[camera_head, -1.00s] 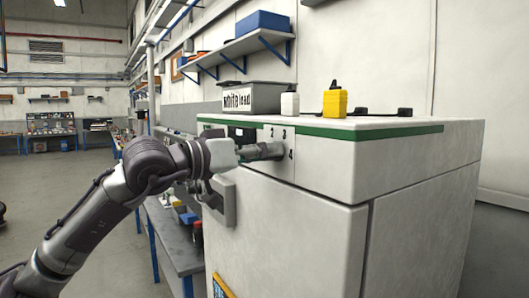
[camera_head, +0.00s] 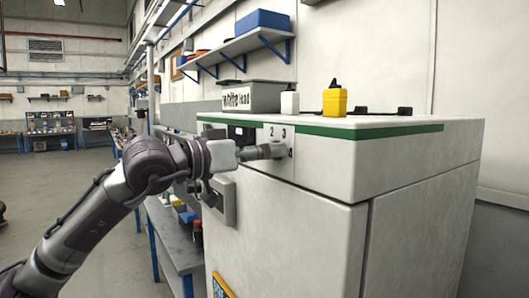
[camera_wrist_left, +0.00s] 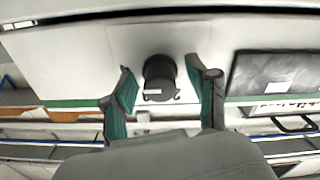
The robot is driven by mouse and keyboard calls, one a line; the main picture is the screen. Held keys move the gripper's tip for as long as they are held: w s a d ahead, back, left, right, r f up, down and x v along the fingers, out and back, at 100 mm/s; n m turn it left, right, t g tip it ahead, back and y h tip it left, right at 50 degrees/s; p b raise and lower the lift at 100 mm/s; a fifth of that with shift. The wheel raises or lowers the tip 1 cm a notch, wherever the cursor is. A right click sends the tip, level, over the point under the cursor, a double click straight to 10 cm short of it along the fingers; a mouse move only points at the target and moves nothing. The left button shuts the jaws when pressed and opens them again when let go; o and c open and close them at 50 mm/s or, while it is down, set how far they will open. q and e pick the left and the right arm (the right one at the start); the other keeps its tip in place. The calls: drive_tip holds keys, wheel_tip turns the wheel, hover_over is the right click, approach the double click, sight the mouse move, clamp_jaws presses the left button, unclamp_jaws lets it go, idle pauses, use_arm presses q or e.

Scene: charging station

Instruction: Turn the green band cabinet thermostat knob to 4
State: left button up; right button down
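The white cabinet (camera_head: 290,220) has a green band (camera_head: 360,131) along its top edge. My left gripper also shows in the left wrist view (camera_wrist_left: 163,80). Its fingers are open on either side of the knob, with a narrow gap at each side. My right gripper is out of view.
A dark display panel (camera_wrist_left: 275,75) lies beside the dial plate. A grey labelled bin (camera_head: 250,97), a white bottle (camera_head: 290,103) and a yellow container (camera_head: 335,101) stand on or behind the cabinet top. A workbench (camera_head: 176,245) stands to the left; open floor lies beyond.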

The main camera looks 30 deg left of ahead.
use_arm(q)
drive_tip(key=shift+s+a, duration=0.3)
drive_tip(key=v, duration=1.1)
drive_tip(key=shift+s, duration=0.2)
drive_tip(key=shift+d, duration=0.15)
idle(0.6)
